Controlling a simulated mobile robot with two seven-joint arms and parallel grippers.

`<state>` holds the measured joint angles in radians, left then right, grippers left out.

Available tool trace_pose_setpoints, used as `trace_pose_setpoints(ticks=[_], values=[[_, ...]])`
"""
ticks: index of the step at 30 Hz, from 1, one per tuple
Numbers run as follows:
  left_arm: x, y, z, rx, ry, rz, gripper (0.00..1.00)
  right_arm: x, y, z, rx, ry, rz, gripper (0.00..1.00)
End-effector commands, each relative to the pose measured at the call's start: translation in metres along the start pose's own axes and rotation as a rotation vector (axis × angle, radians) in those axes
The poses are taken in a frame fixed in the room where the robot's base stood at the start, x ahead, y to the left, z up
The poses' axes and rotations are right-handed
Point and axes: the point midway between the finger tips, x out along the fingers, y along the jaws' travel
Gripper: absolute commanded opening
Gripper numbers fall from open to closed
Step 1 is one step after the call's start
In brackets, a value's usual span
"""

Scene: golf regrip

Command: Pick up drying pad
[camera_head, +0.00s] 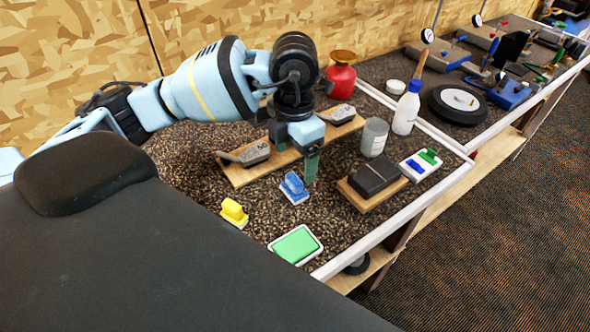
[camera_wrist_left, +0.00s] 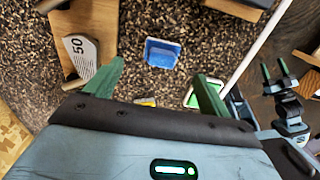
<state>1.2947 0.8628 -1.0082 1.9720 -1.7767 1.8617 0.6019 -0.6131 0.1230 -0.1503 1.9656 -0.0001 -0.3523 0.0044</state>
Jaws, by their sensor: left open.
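Several small handled pads sit on the speckled bench top. A blue one (camera_head: 293,187) is on a white base, and it also shows in the left wrist view (camera_wrist_left: 162,53). A yellow one (camera_head: 234,213) is nearer the front edge. A flat green pad (camera_head: 296,245) lies in a white tray. I cannot tell which is the drying pad. My left gripper (camera_head: 311,178) is open, empty and pointing down, just right of the blue pad. In the left wrist view the blue pad lies ahead, between its fingers (camera_wrist_left: 160,69). My right gripper (camera_wrist_left: 274,69) seems open at the right edge.
A wooden board (camera_head: 240,172) with grey tools is behind the left gripper. A black block (camera_head: 374,178) on wood, a grey canister (camera_head: 373,138), a white bottle (camera_head: 406,108) and a white tray with green and blue pieces (camera_head: 421,165) stand to the right. A white rail (camera_head: 390,222) edges the bench.

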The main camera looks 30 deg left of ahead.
Motion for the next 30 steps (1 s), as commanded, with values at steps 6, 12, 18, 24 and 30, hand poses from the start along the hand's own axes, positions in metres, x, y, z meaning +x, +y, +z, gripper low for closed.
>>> trace_pose_setpoints(ticks=[6, 12, 18, 24, 30], values=[[0.001, 0.000, 0.000, 0.000, 0.001, 0.001, 0.82, 0.000, 0.000, 0.001, 0.001, -0.002, 0.000, 0.57], [0.017, 0.000, -0.001, 0.000, 0.005, 0.000, 0.82, -0.001, 0.000, 0.003, 0.002, -0.007, 0.000, 0.57], [0.027, 0.000, 0.000, 0.000, 0.000, 0.001, 0.82, -0.001, 0.000, 0.003, 0.002, -0.007, 0.000, 0.57], [0.042, -0.001, -0.002, -0.001, 0.002, 0.001, 0.82, -0.001, 0.000, -0.003, 0.000, 0.005, 0.002, 0.57], [0.069, -0.002, -0.003, -0.001, 0.002, 0.000, 0.82, -0.001, 0.001, -0.006, -0.002, 0.012, 0.003, 0.57]])
